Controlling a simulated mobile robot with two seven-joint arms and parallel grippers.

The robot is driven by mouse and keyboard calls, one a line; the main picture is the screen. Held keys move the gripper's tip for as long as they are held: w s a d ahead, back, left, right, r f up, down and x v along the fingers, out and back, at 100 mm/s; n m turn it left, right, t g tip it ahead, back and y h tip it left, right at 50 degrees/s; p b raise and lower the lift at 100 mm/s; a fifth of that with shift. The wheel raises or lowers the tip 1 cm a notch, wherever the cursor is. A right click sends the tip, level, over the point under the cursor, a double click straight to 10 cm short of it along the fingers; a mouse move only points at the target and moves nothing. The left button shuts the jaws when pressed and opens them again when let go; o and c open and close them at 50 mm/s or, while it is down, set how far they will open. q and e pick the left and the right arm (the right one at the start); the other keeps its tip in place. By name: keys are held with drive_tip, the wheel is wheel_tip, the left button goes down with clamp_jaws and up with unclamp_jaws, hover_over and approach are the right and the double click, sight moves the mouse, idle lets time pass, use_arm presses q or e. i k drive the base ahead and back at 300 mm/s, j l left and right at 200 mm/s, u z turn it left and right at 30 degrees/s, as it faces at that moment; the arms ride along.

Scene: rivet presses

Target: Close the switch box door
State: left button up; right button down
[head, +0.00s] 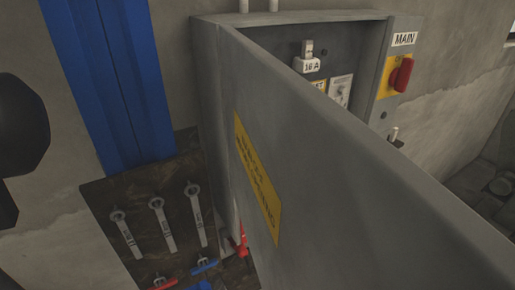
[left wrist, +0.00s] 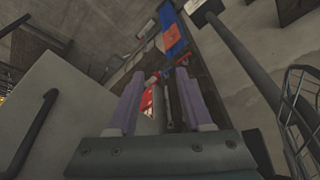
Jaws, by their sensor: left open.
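The switch box (head: 210,75) is grey and fixed to the wall in the head view. Its door (head: 320,190) stands wide open, swung out toward me, with a yellow warning label (head: 257,180) on its face. Part of the box's inside shows above the door's edge; the rest is hidden behind the door. My left gripper (left wrist: 160,92) is open in the left wrist view, its two fingers apart, with nothing seen held between them. A pale grey panel (left wrist: 65,110) with a dark bar lies left of the fingers; I cannot tell whether it is the door.
A red MAIN switch (head: 401,74) on a yellow plate is right of the box opening. A blue post (head: 115,80) and a dark board (head: 140,225) with several hanging tools are left of the door. A wire basket (left wrist: 300,115) is at the right of the left wrist view.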

sight(324, 201)
drive_tip(key=k+j+z, duration=0.2)
drive_tip(key=j, duration=0.3)
drive_tip(key=k+j, duration=0.25)
drive_tip(key=j, duration=0.15)
drive_tip(key=k+j+z, duration=0.15)
drive_tip(key=j, duration=0.3)
